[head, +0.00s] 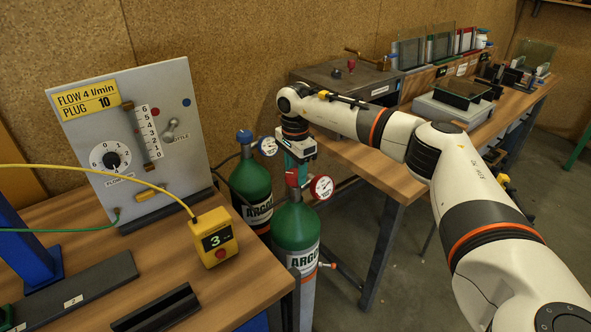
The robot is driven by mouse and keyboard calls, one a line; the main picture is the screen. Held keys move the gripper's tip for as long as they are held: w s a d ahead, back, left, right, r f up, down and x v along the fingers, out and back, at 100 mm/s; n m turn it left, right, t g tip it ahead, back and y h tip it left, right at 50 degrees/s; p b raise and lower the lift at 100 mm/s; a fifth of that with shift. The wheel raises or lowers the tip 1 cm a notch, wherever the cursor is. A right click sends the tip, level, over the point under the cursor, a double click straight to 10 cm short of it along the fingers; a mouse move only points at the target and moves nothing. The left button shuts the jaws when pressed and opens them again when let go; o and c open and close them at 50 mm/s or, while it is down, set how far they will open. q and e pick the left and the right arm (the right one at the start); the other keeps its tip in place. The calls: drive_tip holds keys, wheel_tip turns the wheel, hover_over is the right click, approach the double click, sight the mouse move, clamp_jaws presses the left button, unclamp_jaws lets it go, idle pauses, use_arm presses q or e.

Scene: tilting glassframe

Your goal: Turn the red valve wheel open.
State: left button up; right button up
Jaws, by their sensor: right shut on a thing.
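Two green gas bottles labelled ARGON stand beyond the right edge of the near bench. The front bottle (294,228) has a gauge with a red rim (321,187) on its right side. The red valve wheel (291,179) on top of it is mostly hidden by my right gripper. My right gripper (298,168) points down from above and is shut on the red valve wheel. The rear bottle (250,182) has a blue valve wheel (244,136) and a blue-rimmed gauge (268,146). My left gripper is not in view.
A grey flow panel (178,100) stands upright on the near bench (240,275). A yellow box showing 3 (213,235) sits near the bench's right edge, its cable running left. A second bench (378,180) stands behind the bottles, under my right arm.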

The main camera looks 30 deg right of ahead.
sight(295, 174)
drive_tip(key=n, duration=0.4)
drive_tip(key=shift+n, duration=2.8)
drive_tip(key=o, duration=1)
wheel_tip(295, 174, up, 12)
drive_tip(key=shift+b, duration=1)
drive_tip(key=shift+f, duration=0.1)
